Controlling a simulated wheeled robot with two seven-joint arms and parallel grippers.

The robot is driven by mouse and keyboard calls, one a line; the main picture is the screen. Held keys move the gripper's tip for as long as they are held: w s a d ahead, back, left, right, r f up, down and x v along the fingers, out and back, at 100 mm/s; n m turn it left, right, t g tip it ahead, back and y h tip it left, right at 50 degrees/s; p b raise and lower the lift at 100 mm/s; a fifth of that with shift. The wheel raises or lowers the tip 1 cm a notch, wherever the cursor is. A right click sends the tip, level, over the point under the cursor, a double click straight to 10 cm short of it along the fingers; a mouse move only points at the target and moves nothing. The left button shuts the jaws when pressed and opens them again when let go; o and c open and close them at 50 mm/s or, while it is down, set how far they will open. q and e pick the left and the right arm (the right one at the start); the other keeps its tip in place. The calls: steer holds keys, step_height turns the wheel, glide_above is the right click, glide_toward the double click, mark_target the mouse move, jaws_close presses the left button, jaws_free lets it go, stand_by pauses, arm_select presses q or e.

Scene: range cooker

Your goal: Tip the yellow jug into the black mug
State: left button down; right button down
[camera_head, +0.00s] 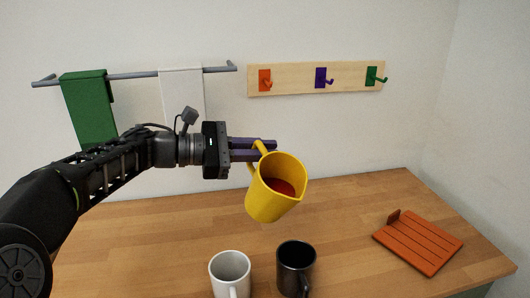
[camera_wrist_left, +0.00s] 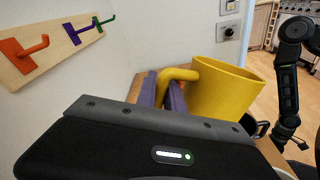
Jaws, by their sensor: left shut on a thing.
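The yellow jug (camera_head: 268,205) is held in the air above the wooden counter, tilted slightly to the right, with reddish-brown contents inside. My left gripper (camera_head: 262,149) is shut on its handle; in the left wrist view the gripper's fingers (camera_wrist_left: 162,92) sit either side of the handle of the yellow jug (camera_wrist_left: 222,88). The black mug (camera_head: 296,268) stands upright on the counter, below and a little right of the jug. In the left wrist view a small dark part of the black mug (camera_wrist_left: 250,125) shows behind the jug. My right gripper is not seen in the head view.
A white mug (camera_head: 230,273) stands just left of the black mug. An orange slatted board (camera_head: 418,242) lies at the right of the wooden counter (camera_head: 350,215). A hook rack (camera_head: 345,79) and a rail with a green towel (camera_head: 88,108) and white towel (camera_head: 181,92) are on the wall.

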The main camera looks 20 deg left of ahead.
arm_select(q)
steer(key=shift+d+r+b, duration=0.1)
steer(key=shift+r+b, duration=0.05)
steer(key=shift+b, duration=0.2)
stand_by(0.6)
steer(key=shift+s+r+m, duration=0.1)
steer(key=shift+r+m, duration=0.05)
steer(key=shift+m, duration=0.15)
steer(key=shift+b, duration=0.4)
steer(key=shift+d+r+m+y, duration=0.1)
steer(key=shift+r+m+y, duration=0.2)
steer(key=shift+s+d+b, duration=0.1)
steer(key=shift+b, duration=0.4)
steer(key=shift+s+d+r+m+b, duration=0.1)
steer(key=shift+r+m+b, duration=0.05)
steer(key=shift+m+b, duration=0.25)
steer(key=shift+d+r+y, duration=0.1)
steer(key=shift+r+y, duration=0.1)
steer(key=shift+y, duration=0.1)
stand_by(0.4)
steer(key=shift+s+d+m+b, duration=0.15)
steer(key=shift+m+b, duration=0.25)
steer(key=shift+b, duration=0.1)
stand_by(0.4)
